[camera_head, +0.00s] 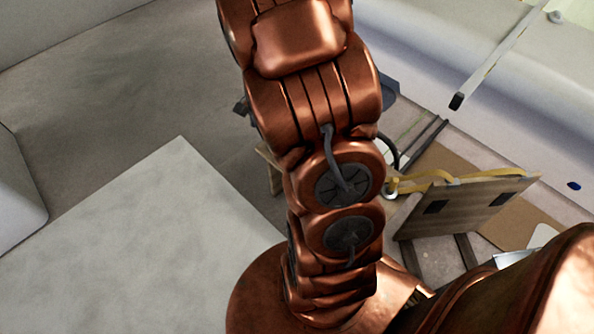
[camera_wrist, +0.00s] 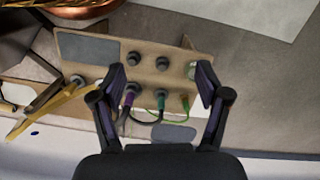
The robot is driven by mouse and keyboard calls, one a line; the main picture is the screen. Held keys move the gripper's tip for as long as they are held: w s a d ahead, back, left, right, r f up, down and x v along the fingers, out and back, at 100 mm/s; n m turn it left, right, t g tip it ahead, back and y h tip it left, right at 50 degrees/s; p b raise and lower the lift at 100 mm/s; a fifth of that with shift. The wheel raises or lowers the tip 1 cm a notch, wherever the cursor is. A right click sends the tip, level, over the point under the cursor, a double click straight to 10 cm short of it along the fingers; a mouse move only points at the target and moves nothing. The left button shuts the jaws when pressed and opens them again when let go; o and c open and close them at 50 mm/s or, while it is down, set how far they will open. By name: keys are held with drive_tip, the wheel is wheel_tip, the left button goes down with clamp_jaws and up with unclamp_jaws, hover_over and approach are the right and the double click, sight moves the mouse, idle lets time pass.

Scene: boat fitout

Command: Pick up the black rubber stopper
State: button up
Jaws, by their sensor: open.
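In the wrist view a tan panel (camera_wrist: 100,65) carries several dark round pieces in two rows. A dark stopper-like piece (camera_wrist: 134,58) and a similar one (camera_wrist: 163,62) stand in the upper row with no cable. I cannot tell for certain which is the black rubber stopper. My gripper (camera_wrist: 160,74) is open, its two fingers apart over the panel, with nothing visibly held between them. In the head view my arm hides the gripper and the panel's pieces.
Lower-row pieces carry a purple cable (camera_wrist: 130,97) and a green cable (camera_wrist: 160,101) between my fingers. A yellow strap (camera_wrist: 47,108) lies left of the panel. In the head view a wooden board (camera_head: 470,205) stands at right, and a pale flat surface (camera_head: 150,240) spreads at left.

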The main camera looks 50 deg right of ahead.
drive_tip(key=d+f+m+b, duration=0.2)
drive_tip(key=d+f+b, duration=0.1)
drive_tip(key=f, duration=0.4)
drive_tip(key=w+d+f+m+b, duration=0.1)
drive_tip(key=d+f+m+b, duration=0.1)
drive_tip(key=d+f, duration=0.4)
drive_tip(key=d+f+m+t+b, duration=0.1)
drive_tip(key=d+f+m+b, duration=0.2)
drive_tip(key=f, duration=0.6)
drive_tip(key=shift+w+d+f+b, duration=0.2)
drive_tip(key=shift+d+b, duration=0.15)
drive_tip(key=shift+d, duration=0.2)
drive_tip(key=shift+w+d+f+b, duration=0.15)
drive_tip(key=shift+d+b, duration=0.15)
drive_tip(key=shift+d, duration=0.2)
drive_tip(key=shift+w+f+b, duration=0.1)
drive_tip(key=shift+f+b, duration=0.2)
drive_tip(key=shift+f, duration=1.1)
drive_tip(key=shift+w+a+f+b, duration=0.15)
drive_tip(key=shift+f+b, duration=0.15)
drive_tip(key=shift+f, duration=0.55)
drive_tip(key=shift+w+a+f+b, duration=0.1)
drive_tip(key=shift+f+b, duration=0.2)
drive_tip(key=shift+f, duration=0.55)
drive_tip(key=shift+w+a+f+b, duration=0.15)
drive_tip(key=shift+f+b, duration=0.15)
drive_tip(key=shift+f, duration=0.55)
drive_tip(key=shift+c, duration=0.2)
drive_tip(key=c, duration=1.2)
